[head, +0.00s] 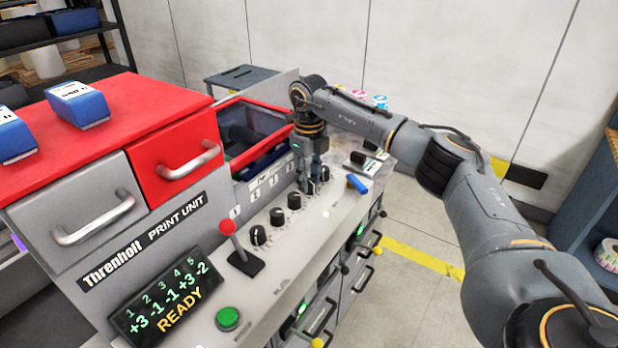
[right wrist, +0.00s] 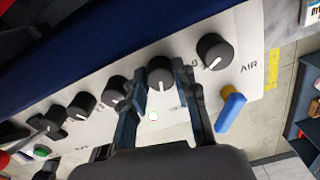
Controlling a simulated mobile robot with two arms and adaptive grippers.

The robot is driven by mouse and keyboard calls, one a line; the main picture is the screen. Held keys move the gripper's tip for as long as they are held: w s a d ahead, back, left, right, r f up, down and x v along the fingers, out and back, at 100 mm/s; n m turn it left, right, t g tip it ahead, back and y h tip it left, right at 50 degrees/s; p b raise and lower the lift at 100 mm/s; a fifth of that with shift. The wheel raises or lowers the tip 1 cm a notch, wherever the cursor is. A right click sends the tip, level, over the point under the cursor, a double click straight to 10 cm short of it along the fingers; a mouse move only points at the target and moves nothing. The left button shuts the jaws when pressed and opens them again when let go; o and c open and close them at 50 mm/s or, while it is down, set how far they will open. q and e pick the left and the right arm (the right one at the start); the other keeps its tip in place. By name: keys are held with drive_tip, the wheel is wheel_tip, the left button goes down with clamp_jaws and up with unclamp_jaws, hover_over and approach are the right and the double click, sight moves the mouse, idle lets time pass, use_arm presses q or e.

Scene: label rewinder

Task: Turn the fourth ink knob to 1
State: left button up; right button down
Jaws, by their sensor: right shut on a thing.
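A row of black ink knobs runs along the sloping white panel. My right gripper (head: 306,180) reaches down onto the row, its two fingers either side of the fourth knob (right wrist: 160,73) and shut on it. The fingers partly hide this knob in the head view. The fifth knob (right wrist: 213,50) is just beyond, and the third knob (head: 294,200) is on the near side. The second (head: 277,216) and first (head: 257,235) knobs are nearer. The display (head: 160,300) reads +3, -1, -1, +3, -2 under numbers 1 to 5, with READY. My left gripper is not in view.
A red-topped lever (head: 228,228) and a green button (head: 228,318) stand at the near end of the panel. A blue handle (head: 357,183) sits near the fifth knob. An open red-rimmed bin lies behind the row. Drawers with handles are below.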

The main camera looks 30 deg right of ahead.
sight(309, 180)
drive_tip(key=shift+m, duration=0.8)
drive_tip(key=shift+r, duration=0.1)
drive_tip(key=c, duration=1)
unclamp_jaws()
drive_tip(key=shift+r, duration=0.15)
wheel_tip(309, 180, up, 12)
drive_tip(key=shift+f, duration=0.2)
drive_tip(key=shift+f, duration=0.1)
